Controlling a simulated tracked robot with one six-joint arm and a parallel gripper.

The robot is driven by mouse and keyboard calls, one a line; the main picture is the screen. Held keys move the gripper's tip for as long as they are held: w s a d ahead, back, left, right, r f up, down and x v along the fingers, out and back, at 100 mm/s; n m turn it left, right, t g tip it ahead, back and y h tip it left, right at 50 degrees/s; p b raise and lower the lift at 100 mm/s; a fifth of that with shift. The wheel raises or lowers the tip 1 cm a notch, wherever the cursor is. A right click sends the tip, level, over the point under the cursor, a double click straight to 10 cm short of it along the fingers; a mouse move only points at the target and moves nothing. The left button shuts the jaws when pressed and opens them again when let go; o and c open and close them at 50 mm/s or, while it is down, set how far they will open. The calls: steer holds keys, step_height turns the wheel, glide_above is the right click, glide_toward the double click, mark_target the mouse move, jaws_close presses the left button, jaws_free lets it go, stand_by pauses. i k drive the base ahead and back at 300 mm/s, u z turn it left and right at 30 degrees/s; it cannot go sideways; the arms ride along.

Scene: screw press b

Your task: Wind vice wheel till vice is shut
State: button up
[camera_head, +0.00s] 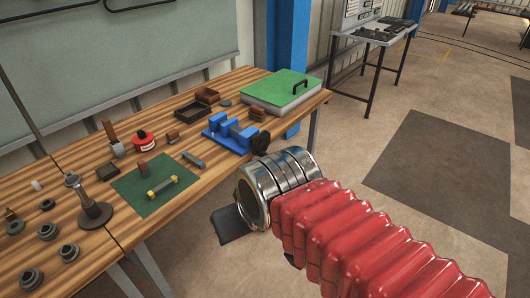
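The blue vice (216,124) stands on the wooden bench near its front edge, with upright blue blocks and a gap between them. A dark rounded part (260,144) at its right end looks like the vice wheel; its details are too small to tell. My arm, with a red ribbed sleeve and a shiny metal wrist, reaches in from the lower right. A dark piece of my gripper (233,224) shows below and left of the wrist, in front of the bench. It appears apart from the wheel. The fingers are mostly hidden, so their opening cannot be told.
A green-topped case (283,88) with a black handle lies behind the vice. A green mat (146,190) and an open dark tray (193,111) lie to the left. A dark stand (95,213) and several round parts occupy the near left. The floor at right is clear.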

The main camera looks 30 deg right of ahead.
mark_target(261, 142)
steer(key=i, duration=0.85)
steer(key=u, duration=0.05)
